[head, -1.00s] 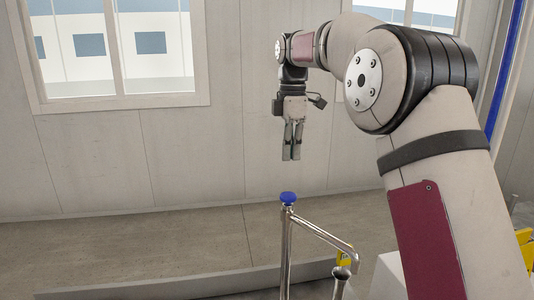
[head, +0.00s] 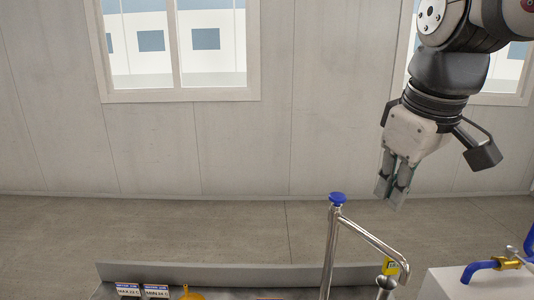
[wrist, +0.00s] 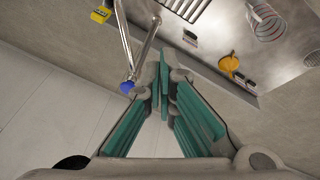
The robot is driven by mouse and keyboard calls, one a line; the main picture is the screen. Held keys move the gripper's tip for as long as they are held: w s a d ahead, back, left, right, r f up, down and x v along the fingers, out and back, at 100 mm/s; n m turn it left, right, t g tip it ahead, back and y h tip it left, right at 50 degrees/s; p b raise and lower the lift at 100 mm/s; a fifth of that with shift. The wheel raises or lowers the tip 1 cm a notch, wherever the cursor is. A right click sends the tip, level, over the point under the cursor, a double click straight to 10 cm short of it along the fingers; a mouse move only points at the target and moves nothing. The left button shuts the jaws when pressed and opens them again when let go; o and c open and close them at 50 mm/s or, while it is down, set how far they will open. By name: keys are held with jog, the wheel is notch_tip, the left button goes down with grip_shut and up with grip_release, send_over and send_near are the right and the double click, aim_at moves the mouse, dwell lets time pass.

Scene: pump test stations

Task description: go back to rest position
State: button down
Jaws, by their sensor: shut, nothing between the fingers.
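My gripper (head: 391,196) hangs at the right of the head view, pointing down and tilted, in front of the wall. Its fingers are together with nothing between them. It is above and to the right of a metal pipe (head: 330,250) with a blue knob (head: 338,198), and apart from it. In the wrist view the green finger pads (wrist: 165,92) meet near the middle, and the blue knob (wrist: 127,87) shows to their left.
A blue-handled valve (head: 478,271) sits on a white box (head: 445,286) at lower right. Two labelled displays (head: 142,291) and a yellow part (head: 191,294) line the bottom. The wall area left of my gripper is clear.

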jog(key=s+f+m+t, duration=0.1)
jog(key=s+f+m, duration=0.4)
jog(key=s+f, duration=0.3)
jog(key=shift+s+m+t, duration=0.4)
jog(key=shift+s, duration=1.2)
